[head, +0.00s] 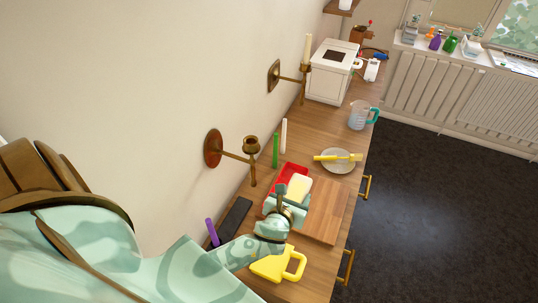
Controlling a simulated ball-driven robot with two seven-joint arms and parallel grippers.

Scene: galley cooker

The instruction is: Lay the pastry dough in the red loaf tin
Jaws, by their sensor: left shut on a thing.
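The red loaf tin (292,171) stands on the wooden counter in the head view, its near part hidden behind my left gripper and the dough. The pale pastry dough (299,186) is at the tips of my left gripper (289,200), which is shut on it. The dough overlaps the right part of the tin in the picture; I cannot tell whether it touches the tin. My right gripper is not in view.
A wooden board (325,212) lies right of the tin. A yellow jug (277,265) and a dark slab (234,219) are nearer. A plate with a yellow utensil (338,158), a green candle (275,150) and a wall sconce (250,147) are close by.

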